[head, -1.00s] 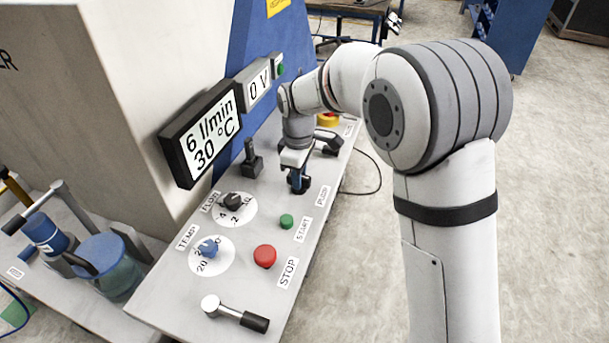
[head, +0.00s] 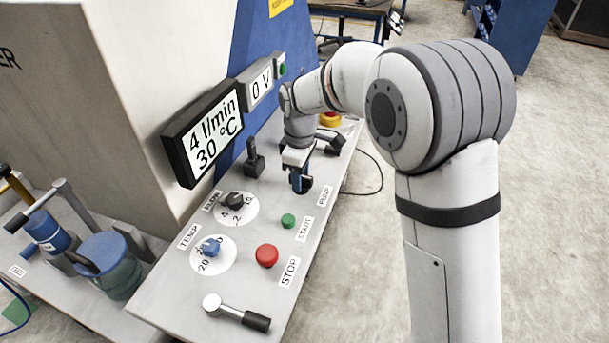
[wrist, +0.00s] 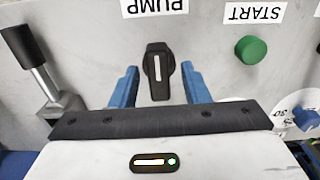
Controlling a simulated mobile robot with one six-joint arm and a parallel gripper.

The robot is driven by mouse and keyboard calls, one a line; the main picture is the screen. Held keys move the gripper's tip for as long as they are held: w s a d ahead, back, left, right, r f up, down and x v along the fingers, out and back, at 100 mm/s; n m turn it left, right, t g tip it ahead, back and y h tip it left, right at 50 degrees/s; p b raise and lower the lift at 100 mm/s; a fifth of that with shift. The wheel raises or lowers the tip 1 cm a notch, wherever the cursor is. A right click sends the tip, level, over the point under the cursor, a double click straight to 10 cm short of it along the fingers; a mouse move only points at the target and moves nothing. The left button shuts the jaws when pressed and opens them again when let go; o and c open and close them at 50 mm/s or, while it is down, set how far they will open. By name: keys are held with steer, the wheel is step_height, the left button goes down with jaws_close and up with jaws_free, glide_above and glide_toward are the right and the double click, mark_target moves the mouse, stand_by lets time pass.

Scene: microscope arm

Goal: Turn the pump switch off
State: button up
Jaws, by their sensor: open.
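The pump switch (wrist: 158,72) is a black rotary knob with a white line, below the upside-down PUMP label (wrist: 155,7) in the wrist view. Its white line runs nearly vertical in that picture. My gripper (wrist: 159,82) is open, with one blue finger on each side of the switch. A gap shows between the knob and each finger. In the head view my gripper (head: 301,182) is low over the panel beside the PUMP label (head: 324,196), and it hides the switch there.
A green START button (wrist: 251,49) is to the right of the switch in the wrist view, and a black lever (wrist: 42,75) to the left. The head view shows a red STOP button (head: 267,256), a FLOW knob (head: 236,199) and a display (head: 207,132) reading 4 l/min.

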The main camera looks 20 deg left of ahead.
step_height(320, 180, up, 8)
steer(key=shift+f, duration=0.15)
stand_by(0.3)
steer(key=shift+d, duration=0.1)
steer(key=s+d+r+m+t, duration=0.1)
steer(key=s+d+r+m, duration=0.2)
steer(key=d, duration=0.6)
steer(key=s+d+r+m, duration=0.1)
steer(key=s+d+m, duration=0.3)
steer(key=d, duration=0.5)
steer(key=s+d+f+m+t, duration=0.1)
steer(key=s+d+f+m, duration=0.2)
steer(key=s+d+m, duration=0.7)
steer(key=s+d, duration=0.2)
steer(key=d, duration=0.1)
steer(key=shift+s+d+f+t, duration=0.15)
steer(key=shift+s+d+t, duration=0.15)
steer(key=shift+s+d, duration=0.1)
